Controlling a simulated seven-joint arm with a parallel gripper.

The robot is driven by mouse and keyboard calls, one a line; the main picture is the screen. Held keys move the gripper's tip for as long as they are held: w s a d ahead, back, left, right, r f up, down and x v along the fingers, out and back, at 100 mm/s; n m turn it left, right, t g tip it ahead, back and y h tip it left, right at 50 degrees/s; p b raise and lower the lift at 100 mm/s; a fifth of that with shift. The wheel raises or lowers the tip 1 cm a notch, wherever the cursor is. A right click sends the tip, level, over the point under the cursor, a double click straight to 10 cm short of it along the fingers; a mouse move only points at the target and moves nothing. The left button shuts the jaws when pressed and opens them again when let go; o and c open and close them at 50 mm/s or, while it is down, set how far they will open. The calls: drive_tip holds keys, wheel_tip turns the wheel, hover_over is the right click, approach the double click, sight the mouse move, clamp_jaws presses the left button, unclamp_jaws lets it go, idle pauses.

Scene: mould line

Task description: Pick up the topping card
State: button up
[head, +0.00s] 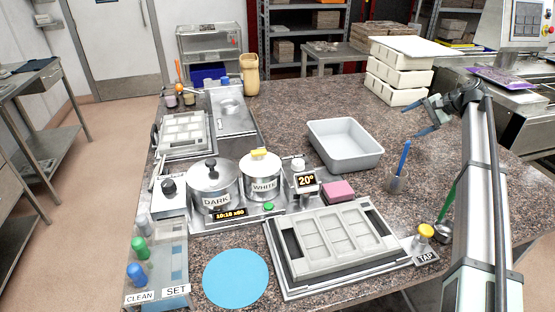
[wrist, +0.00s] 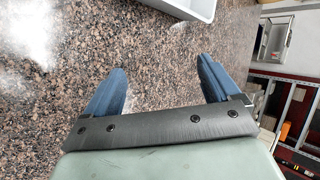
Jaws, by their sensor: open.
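I cannot make out a topping card for sure in either view. My gripper (head: 424,117) is at the right of the head view, above the speckled counter and in front of the white stacked boxes. In the wrist view its two blue fingers (wrist: 162,65) are spread wide apart with nothing between them.
A grey tub (head: 346,158) stands mid-counter; its edge (wrist: 185,8) tops the wrist view. White boxes (head: 398,78) stand behind my gripper.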

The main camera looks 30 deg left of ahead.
drive_tip(key=s+a+f+n+g+h, duration=0.1)
drive_tip(key=s+a+n+h, duration=0.3)
drive_tip(key=a, duration=0.7)
drive_tip(key=s+a+n+g, duration=0.15)
drive_tip(key=s+a, duration=0.35)
drive_tip(key=a, duration=0.6)
drive_tip(key=n+t+h, duration=0.2)
drive_tip(key=n+h, duration=0.3)
drive_tip(key=n, duration=0.2)
hover_over(156, 172)
drive_tip(key=shift+m, duration=0.25)
drive_tip(key=f, duration=0.6)
drive_tip(key=shift+s+d, duration=0.1)
drive_tip(key=shift+s, duration=0.15)
drive_tip(key=shift+w+f, duration=0.15)
drive_tip(key=shift+f, duration=1.3)
drive_tip(key=shift+w+f, duration=0.1)
drive_tip(key=shift+f, duration=1.3)
drive_tip(key=shift+c, duration=0.3)
drive_tip(key=c, duration=1.1)
